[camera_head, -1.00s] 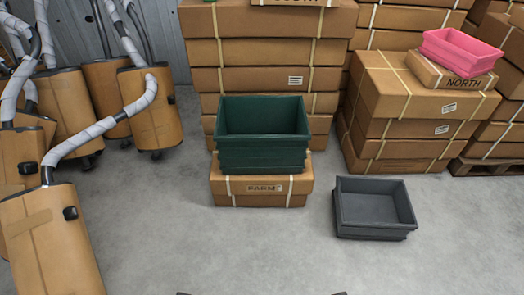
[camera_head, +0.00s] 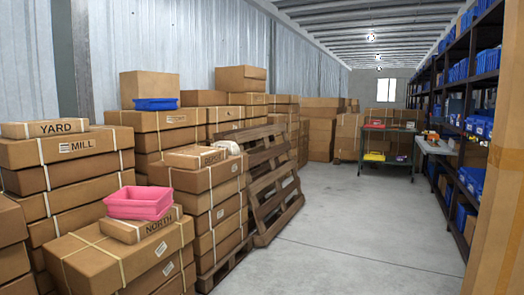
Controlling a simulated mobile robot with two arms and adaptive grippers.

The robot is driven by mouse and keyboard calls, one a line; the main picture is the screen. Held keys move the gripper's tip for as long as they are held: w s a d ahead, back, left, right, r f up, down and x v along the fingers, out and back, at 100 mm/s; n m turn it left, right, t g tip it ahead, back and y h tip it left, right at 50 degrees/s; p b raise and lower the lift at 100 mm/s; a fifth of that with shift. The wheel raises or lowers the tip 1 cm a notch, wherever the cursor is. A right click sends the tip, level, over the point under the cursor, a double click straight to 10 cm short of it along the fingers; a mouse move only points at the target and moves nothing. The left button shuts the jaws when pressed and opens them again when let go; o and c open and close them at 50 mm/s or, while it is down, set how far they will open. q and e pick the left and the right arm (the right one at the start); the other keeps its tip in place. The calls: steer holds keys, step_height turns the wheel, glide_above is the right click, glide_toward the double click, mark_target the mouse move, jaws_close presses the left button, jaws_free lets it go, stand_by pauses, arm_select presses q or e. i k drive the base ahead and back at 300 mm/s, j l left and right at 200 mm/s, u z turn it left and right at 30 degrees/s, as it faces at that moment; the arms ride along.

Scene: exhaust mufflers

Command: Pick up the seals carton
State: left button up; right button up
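I see no carton with a readable "seals" label. Small labelled cartons lie on the stacks at the left: the YARD carton (camera_head: 45,129) on the MILL carton (camera_head: 75,146), the NORTH carton (camera_head: 141,224) under a pink bin (camera_head: 139,202), and another small carton (camera_head: 197,157) whose label is too small to read surely. Neither of my grippers is in view.
Wooden pallets (camera_head: 273,187) lean against the stacks. A blue bin (camera_head: 156,104) sits on a stack. Shelves with blue bins (camera_head: 477,125) line the right side. A dark cart (camera_head: 388,148) and a table (camera_head: 434,146) stand further back. The middle floor (camera_head: 335,235) is clear.

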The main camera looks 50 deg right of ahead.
mark_target(234, 148)
steer(key=z, duration=1.45)
